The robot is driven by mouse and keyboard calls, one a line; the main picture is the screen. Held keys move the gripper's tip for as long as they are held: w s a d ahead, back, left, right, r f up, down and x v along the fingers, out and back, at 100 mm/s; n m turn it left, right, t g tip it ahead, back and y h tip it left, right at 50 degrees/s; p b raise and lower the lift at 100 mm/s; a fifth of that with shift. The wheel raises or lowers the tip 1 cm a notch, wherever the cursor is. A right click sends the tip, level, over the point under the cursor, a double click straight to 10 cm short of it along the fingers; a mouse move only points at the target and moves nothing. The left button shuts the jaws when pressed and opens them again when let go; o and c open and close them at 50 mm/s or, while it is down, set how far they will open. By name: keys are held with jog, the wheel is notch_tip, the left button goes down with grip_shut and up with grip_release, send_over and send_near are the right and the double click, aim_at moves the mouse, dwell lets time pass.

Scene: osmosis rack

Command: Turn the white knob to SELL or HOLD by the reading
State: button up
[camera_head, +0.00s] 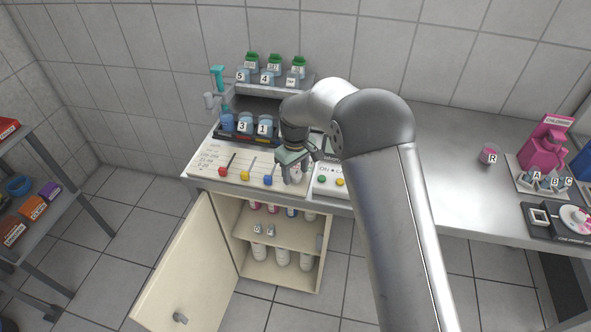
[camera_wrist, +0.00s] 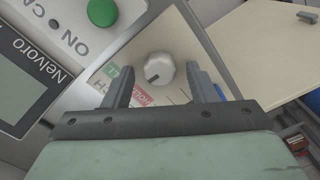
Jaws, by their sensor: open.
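The white knob (camera_wrist: 159,67) is round with a dark mark near its lower left edge in the wrist view. It sits on a beige panel, with a green label (camera_wrist: 112,71) and a red label (camera_wrist: 140,93) beside it, partly hidden by my gripper. My gripper (camera_wrist: 160,75) is open, its fingers on either side of the knob; contact cannot be told. In the head view my gripper (camera_head: 295,160) is over the front right of the rack panel and mostly hides the knob. The Nelvoro meter (camera_wrist: 55,62) shows a grey screen (camera_wrist: 18,88) with no readable figure.
The cabinet door (camera_head: 185,265) below hangs open.

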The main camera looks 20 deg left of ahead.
jog(key=c, duration=1)
jog(key=shift+o, duration=0.2)
jog(key=m+b, duration=0.2)
jog(key=m, duration=0.1)
jog(key=shift+w+m, duration=0.1)
jog(key=shift+m, duration=0.3)
jog(key=m+b, duration=0.1)
jog(key=m, duration=0.3)
jog(key=shift+r+m, duration=0.1)
jog(key=shift+m, duration=0.6)
jog(key=o, duration=1)
jog(key=shift+b, duration=0.3)
jog(key=shift+c, duration=0.2)
